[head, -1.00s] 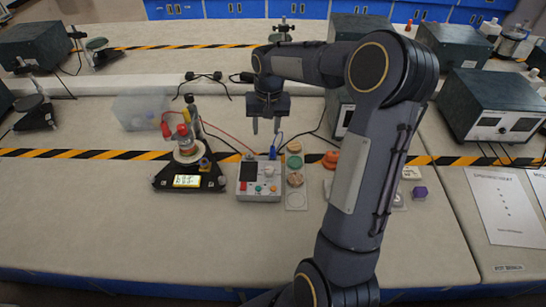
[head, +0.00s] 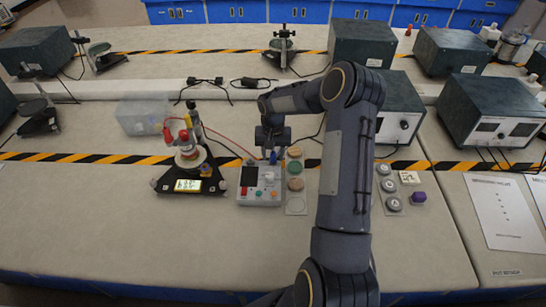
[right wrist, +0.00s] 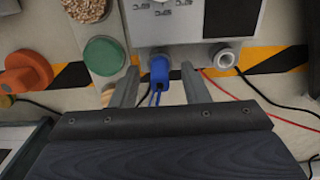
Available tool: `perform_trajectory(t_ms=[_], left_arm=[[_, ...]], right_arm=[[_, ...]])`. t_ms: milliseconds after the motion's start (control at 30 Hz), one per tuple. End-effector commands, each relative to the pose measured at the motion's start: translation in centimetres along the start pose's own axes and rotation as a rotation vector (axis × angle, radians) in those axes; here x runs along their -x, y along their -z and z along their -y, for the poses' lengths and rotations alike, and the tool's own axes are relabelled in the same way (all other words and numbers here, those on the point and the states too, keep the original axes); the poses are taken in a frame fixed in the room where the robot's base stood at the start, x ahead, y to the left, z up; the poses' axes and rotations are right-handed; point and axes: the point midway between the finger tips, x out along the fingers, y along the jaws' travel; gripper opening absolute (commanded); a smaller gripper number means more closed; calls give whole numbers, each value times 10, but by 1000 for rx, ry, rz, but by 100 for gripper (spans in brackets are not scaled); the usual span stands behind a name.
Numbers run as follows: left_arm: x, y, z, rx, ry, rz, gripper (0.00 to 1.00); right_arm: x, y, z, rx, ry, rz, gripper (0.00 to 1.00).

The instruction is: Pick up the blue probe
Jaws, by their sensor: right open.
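The blue probe (head: 273,158) stands at the back edge of the grey meter box (head: 247,197). In the right wrist view the blue probe (right wrist: 158,72) sits at a socket on the box edge, with blue wires trailing from it. My right gripper (head: 271,150) is over the back edge of the box, pointing down. In the right wrist view its two fingers (right wrist: 159,84) are apart, one on each side of the probe, with gaps visible. Whether the fingertips are level with the probe I cannot tell. My left gripper is out of view.
A strip with round coloured pads (head: 296,206) lies right of the box. A black stand with a lit display (head: 187,186) is at its left. A red wire (right wrist: 237,78) runs near the fingers. The front of the table is clear.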

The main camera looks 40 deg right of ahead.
Motion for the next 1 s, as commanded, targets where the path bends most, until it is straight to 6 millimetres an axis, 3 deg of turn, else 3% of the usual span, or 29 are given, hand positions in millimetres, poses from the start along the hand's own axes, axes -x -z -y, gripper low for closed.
perform_trajectory(t_ms=[200,500,833,1000], left_arm=[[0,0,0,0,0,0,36],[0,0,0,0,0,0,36],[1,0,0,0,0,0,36],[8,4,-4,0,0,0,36]], right_arm=[[-1,0,0,0,0,-1,40],[0,0,0,0,0,-1,1],[2,0,0,0,0,-1,0],[16,0,0,-1,0,-2,0]])
